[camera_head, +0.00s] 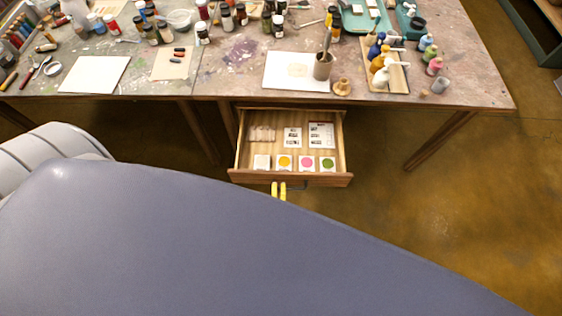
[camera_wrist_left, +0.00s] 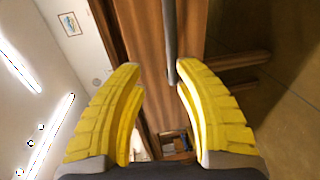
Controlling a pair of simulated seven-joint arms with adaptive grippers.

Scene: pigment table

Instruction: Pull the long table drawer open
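The long wooden drawer (camera_head: 318,181) stands pulled out from under the table, with its front well clear of the table edge. Its dark bar handle (camera_head: 298,187) shows in part on the drawer front. My left gripper (camera_head: 278,190) has its yellow fingertips at the handle, left of the drawer front's middle. In the left wrist view the fingers (camera_wrist_left: 160,68) are apart, with the dark handle bar (camera_wrist_left: 170,35) reaching in between the tips, nearer the right finger. I cannot tell whether it touches. My right gripper is not in view.
Inside the drawer lie colored sample cards (camera_head: 307,162) and printed sheets (camera_head: 321,134). The paint-stained table (camera_head: 225,75) above holds many bottles, papers and a brush cup (camera_head: 323,66). Floor (camera_head: 440,220) to the right of the drawer is clear.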

